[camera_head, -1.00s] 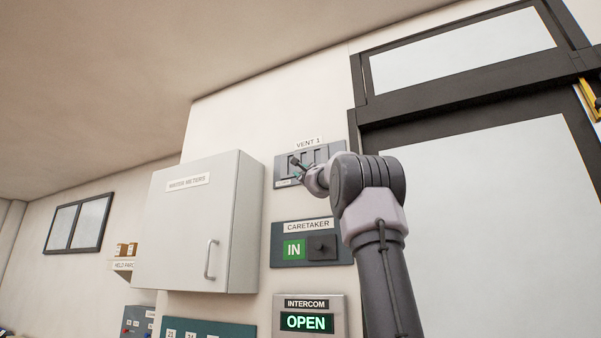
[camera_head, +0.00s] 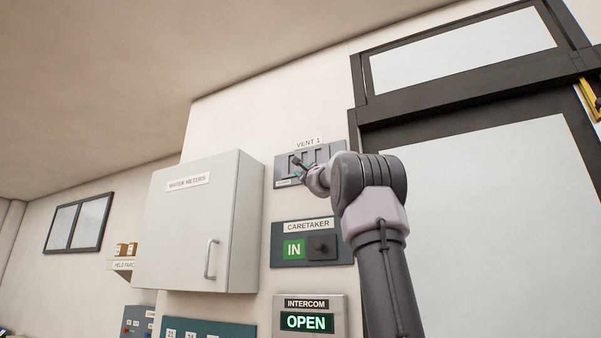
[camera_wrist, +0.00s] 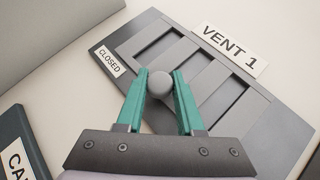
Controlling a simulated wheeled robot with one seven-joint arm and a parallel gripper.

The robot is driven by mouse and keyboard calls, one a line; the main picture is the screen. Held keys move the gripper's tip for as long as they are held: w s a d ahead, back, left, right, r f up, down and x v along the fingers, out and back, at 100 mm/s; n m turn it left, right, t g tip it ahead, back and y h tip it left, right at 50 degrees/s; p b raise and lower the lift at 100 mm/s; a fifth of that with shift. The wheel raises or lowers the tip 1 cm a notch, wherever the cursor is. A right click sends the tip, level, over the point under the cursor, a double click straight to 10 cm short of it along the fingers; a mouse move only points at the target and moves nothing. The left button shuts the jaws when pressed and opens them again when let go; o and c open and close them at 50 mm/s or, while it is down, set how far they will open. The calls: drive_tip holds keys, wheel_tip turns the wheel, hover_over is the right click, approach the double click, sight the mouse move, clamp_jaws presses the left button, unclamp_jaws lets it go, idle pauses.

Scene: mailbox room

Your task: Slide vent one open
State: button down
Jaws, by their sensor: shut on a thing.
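Vent 1 is a grey wall panel (camera_head: 283,165) with slats, and it also shows tilted in the wrist view (camera_wrist: 285,135). Its "VENT 1" label (camera_wrist: 230,46) is on the upper edge and a "CLOSED" label (camera_wrist: 109,61) is at its left end. A round grey knob (camera_wrist: 159,84) stands out from the slatted part, towards the "CLOSED" end. My gripper (camera_wrist: 161,78) is shut on the knob, with one teal finger on each side. In the head view my gripper (camera_head: 298,168) is at the panel's left part, and my arm hides its lower right.
A grey water meters cabinet (camera_head: 190,225) juts out left of the vent. Below the vent are the caretaker panel (camera_head: 276,244), showing IN, and the intercom (camera_head: 306,322), showing OPEN. A dark-framed glass door (camera_head: 480,210) is at the right.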

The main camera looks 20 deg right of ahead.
drive_tip(key=shift+s+d+f, duration=0.1)
drive_tip(key=shift+s+d, duration=0.75)
drive_tip(key=shift+s, duration=0.2)
drive_tip(key=c, duration=0.9)
unclamp_jaws()
drive_tip(key=shift+o, duration=0.4)
drive_tip(key=shift+s+d, duration=0.1)
drive_tip(key=shift+s, duration=0.05)
drive_tip(key=v, duration=1)
drive_tip(key=shift+s+f, duration=0.15)
drive_tip(key=shift+s, duration=0.15)
